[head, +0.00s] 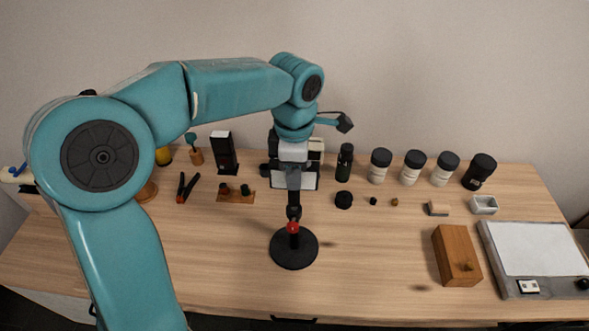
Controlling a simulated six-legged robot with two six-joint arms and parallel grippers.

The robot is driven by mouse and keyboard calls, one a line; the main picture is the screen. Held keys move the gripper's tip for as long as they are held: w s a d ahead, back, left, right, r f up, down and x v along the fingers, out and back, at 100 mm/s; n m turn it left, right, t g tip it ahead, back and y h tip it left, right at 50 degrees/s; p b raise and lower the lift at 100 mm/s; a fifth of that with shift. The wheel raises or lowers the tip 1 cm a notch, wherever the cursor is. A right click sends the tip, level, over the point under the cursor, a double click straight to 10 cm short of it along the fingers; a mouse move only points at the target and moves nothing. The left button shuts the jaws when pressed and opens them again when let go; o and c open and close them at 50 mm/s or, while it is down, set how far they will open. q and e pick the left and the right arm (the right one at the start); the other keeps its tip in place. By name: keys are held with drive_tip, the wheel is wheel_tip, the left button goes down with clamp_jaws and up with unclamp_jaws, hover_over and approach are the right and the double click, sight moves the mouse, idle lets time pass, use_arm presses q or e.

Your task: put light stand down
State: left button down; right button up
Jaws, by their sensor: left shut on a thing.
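The light stand shows below my left gripper in the middle of the head view, with a round black base (293,255), a short dark post and a red knob. My left gripper (294,190) comes down from above and is shut on the upper part of the stand. The stand is roughly upright over the middle of the table (370,250). I cannot tell for sure whether its base touches the wood. The gripper hides the upper part of the stand. My right gripper is not in view.
Several lidded jars (412,170) and a black bottle (344,162) line the back edge. A wooden block (456,255) and a grey board (540,248) lie at the right. Red-handled pliers (186,188) lie at the back left. The table's front middle is clear.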

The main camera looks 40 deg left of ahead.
use_arm(q)
drive_tip(key=c, duration=0.8)
unclamp_jaws()
drive_tip(key=shift+f, duration=0.1)
wheel_tip(320, 180, up, 12)
drive_tip(key=shift+r+p, duration=0.15)
drive_tip(key=shift+p, duration=0.25)
drive_tip(key=shift+s, duration=0.1)
